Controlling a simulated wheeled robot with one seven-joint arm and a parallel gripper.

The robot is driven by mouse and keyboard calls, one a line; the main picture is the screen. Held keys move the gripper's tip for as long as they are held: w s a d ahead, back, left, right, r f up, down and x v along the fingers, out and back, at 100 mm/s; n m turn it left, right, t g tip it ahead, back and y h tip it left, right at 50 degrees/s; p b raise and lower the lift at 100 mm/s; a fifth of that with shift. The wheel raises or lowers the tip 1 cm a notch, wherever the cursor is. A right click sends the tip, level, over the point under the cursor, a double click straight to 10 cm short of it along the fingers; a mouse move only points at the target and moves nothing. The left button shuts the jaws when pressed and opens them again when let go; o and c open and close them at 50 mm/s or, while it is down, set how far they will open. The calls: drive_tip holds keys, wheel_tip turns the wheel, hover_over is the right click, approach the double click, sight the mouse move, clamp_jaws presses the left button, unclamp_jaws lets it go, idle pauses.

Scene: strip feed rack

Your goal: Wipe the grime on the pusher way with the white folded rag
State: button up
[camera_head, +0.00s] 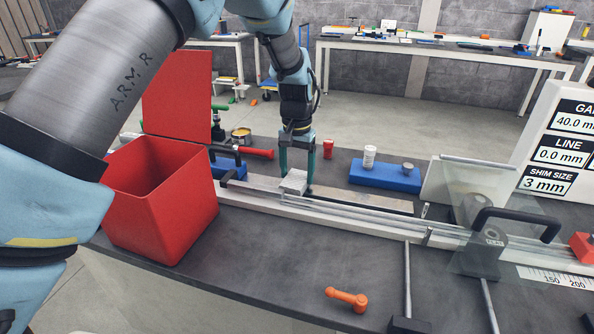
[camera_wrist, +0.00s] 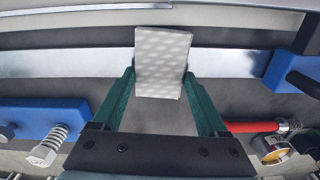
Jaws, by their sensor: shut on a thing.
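The white folded rag (camera_head: 292,183) is a small pale pad with a dimpled pattern; it also shows in the wrist view (camera_wrist: 162,62). My gripper (camera_head: 297,180) points down with its green fingers on either side of the rag, shut on it. The fingers also show in the wrist view (camera_wrist: 160,80). The pusher way (camera_head: 375,204) is a long flat metal strip along the rack, and the rag is at it, covering part of its width. The way is bright on both sides of the rag in the wrist view (camera_wrist: 60,64). I cannot make out grime clearly.
An open red bin (camera_head: 160,215) stands at the left. A clear guard with a black handle (camera_head: 515,222) is at the right. The front table is mostly clear around an orange tool (camera_head: 347,299).

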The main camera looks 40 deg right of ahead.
drive_tip(key=shift+r+p, duration=1.75)
drive_tip(key=shift+r, duration=0.75)
drive_tip(key=shift+a+f, duration=0.1)
